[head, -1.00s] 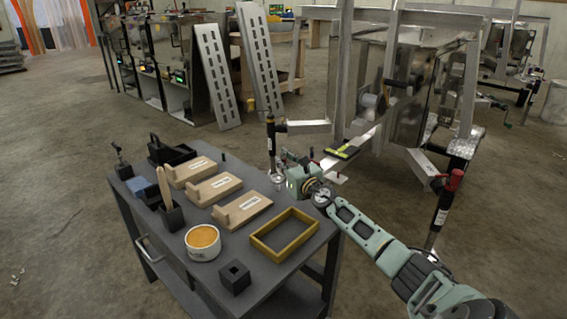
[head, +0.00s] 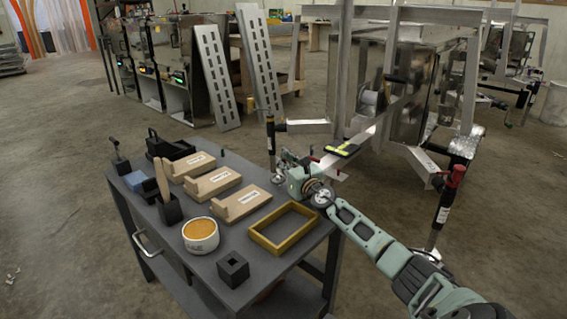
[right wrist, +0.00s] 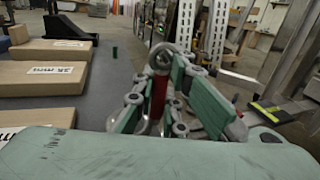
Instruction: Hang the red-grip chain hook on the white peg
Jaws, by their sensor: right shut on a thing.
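My right gripper (head: 294,168) is at the far right corner of the dark work table. In the right wrist view the right gripper (right wrist: 172,85) is shut on the red-grip chain hook (right wrist: 158,95). Its red grip stands upright between the fingers, and a curved metal part shows at the top and bottom. In the head view the hook is too hidden by the gripper to make out. I cannot make out the white peg in either view. My left gripper is not in view.

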